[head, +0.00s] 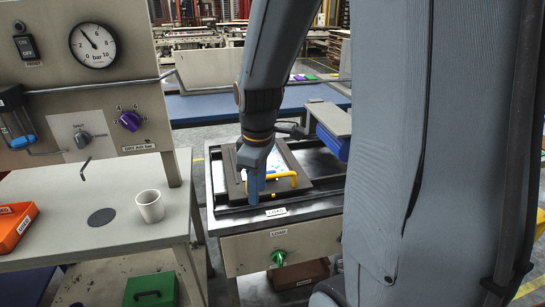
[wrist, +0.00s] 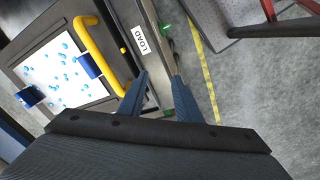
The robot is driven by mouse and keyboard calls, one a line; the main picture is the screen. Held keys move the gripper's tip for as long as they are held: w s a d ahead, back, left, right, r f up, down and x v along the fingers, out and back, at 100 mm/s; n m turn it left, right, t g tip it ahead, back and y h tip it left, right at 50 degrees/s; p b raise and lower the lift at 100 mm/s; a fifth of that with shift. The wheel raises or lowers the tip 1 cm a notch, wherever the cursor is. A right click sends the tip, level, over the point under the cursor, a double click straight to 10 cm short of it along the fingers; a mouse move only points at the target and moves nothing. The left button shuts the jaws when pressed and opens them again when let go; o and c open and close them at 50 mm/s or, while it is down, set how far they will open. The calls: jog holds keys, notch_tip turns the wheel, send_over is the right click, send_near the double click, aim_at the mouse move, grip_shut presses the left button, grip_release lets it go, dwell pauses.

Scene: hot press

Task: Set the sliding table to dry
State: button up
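The sliding table (head: 234,188) is a dark plate on a black-topped grey stand. It carries a white sheet with blue spots (wrist: 52,72) and has a yellow handle (head: 285,182) along its side; the handle also shows in the wrist view (wrist: 92,52). A LOAD label (wrist: 140,40) is on the stand's edge beside the plate. My gripper (head: 254,196) points down over the near part of the plate, left of the handle. In the wrist view its blue fingers (wrist: 161,80) are apart with nothing held.
A green knob (head: 279,257) is on the stand's front panel. At left, a bench (head: 60,200) holds a white cup (head: 150,206) and an orange box (head: 14,222), beneath a panel with a gauge (head: 93,46) and a purple knob (head: 130,121). A blue-sided part (head: 332,142) stands behind right.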

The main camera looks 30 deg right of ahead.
aim_at(270, 175)
jog(key=w+d+r+n+p, duration=0.4)
jog(key=w+d+r+n, duration=0.1)
jog(key=d+r+n, duration=0.15)
jog(key=shift+t, duration=0.4)
jog(key=shift+w+d+f+p, duration=0.15)
jog(key=shift+w+f+p, duration=0.1)
jog(key=shift+f, duration=0.95)
jog(key=shift+w+d+f+p, duration=0.15)
jog(key=shift+f+p, duration=0.05)
jog(key=shift+f, duration=1)
jog(key=shift+w+d+f+p, duration=0.15)
jog(key=shift+w+f+p, duration=0.1)
jog(key=shift+f, duration=0.95)
grip_shut()
